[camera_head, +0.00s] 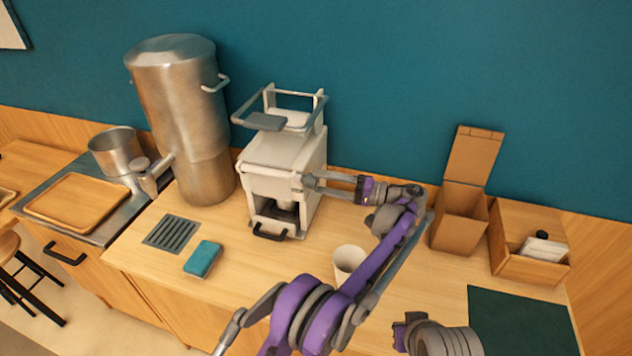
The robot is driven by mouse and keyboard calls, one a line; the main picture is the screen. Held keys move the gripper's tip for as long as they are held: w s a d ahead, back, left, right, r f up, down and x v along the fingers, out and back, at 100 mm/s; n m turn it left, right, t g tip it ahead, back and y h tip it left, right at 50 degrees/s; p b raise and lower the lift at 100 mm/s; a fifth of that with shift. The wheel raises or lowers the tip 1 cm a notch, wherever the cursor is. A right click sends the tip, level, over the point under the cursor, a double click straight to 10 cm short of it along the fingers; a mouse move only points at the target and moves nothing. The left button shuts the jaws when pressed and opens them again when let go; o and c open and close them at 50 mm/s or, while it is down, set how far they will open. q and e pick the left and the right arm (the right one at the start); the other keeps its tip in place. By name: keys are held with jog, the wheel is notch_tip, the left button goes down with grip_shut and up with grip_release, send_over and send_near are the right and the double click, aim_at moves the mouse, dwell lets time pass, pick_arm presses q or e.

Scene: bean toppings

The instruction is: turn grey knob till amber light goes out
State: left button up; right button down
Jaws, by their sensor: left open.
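The white machine (268,182) stands on the wooden counter, with a grey-handled frame on top and a dark handle low at its front. My left gripper (306,182) is at the upper right side of the machine, its fingers pointing left and close to the casing. Its jaws are open. The grey knob cannot be made out clearly; the fingers may cover it. I cannot make out an amber light or whether one is lit. Part of my right arm shows at the bottom right, but its fingertips do not show.
A tall metal urn (182,110) stands left of the machine. A white cup (349,263) is near my left forearm. A teal sponge (203,258) and a drain grate (172,233) lie in front. A cardboard box (460,215) and a wooden bin (512,262) stand right.

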pick_arm(q)
jog(key=v, duration=0.8)
pick_arm(e)
jog(key=shift+s+f, duration=0.35)
jog(key=shift+f, duration=0.05)
pick_arm(q)
jog(key=shift+d, duration=0.15)
